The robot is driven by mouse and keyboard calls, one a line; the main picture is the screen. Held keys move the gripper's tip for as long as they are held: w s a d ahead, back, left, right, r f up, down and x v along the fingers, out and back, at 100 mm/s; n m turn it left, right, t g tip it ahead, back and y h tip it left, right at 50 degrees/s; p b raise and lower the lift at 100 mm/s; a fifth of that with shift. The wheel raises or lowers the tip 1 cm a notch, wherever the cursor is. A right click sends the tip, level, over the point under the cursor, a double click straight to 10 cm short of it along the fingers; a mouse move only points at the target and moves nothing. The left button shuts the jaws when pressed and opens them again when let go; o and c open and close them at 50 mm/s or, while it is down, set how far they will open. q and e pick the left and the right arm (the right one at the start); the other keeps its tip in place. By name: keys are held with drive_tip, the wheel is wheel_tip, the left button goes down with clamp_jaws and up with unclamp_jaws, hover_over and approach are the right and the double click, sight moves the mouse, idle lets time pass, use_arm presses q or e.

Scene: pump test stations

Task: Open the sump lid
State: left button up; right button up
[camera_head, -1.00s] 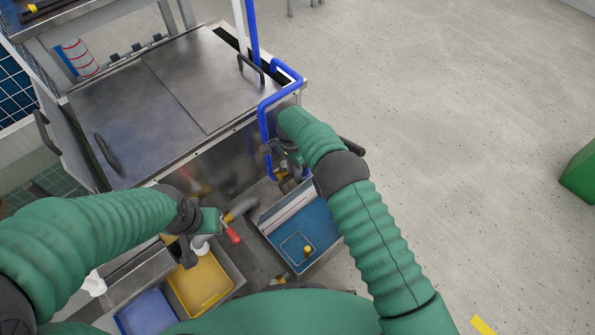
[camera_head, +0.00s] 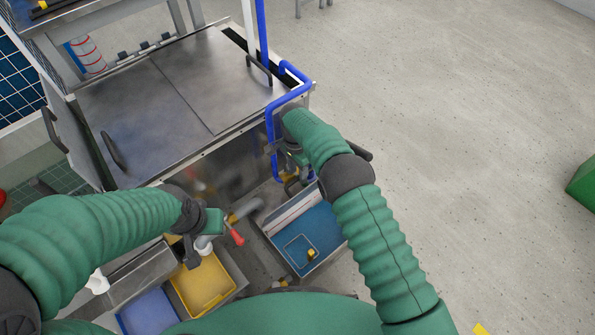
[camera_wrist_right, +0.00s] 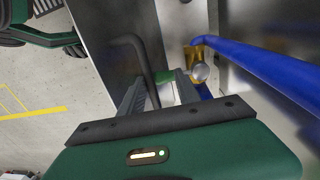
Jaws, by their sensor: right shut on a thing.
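The sump's top is covered by flat grey steel lid panels. The left panel (camera_head: 140,110) has a dark handle (camera_head: 112,150) near its left front edge. The right panel (camera_head: 215,75) has another dark handle (camera_head: 259,71) near its right edge. Both panels lie flat. My right gripper (camera_head: 292,165) is low at the sump's right front corner, beside the blue pipe, mostly hidden by its arm. In the right wrist view its jaws (camera_wrist_right: 160,92) appear shut on a dark curved bar (camera_wrist_right: 140,52); their tips are partly hidden. My left gripper (camera_head: 192,240) is by a red-handled valve; its jaws are unclear.
A blue pipe (camera_head: 273,125) runs around the corner; the right wrist view shows a brass valve (camera_wrist_right: 198,65) close to the jaws. Below are a blue tray (camera_head: 318,228), a yellow bin (camera_head: 205,285) and a blue bin (camera_head: 148,314). Open floor (camera_head: 460,130) lies right.

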idle(0.4)
wheel_tip(320, 180, up, 17)
drive_tip(key=w+p, duration=0.1)
drive_tip(key=p, duration=0.4)
drive_tip(key=shift+a+f+p, duration=0.15)
drive_tip(key=shift+a+p, duration=0.2)
drive_tip(key=shift+p, duration=0.05)
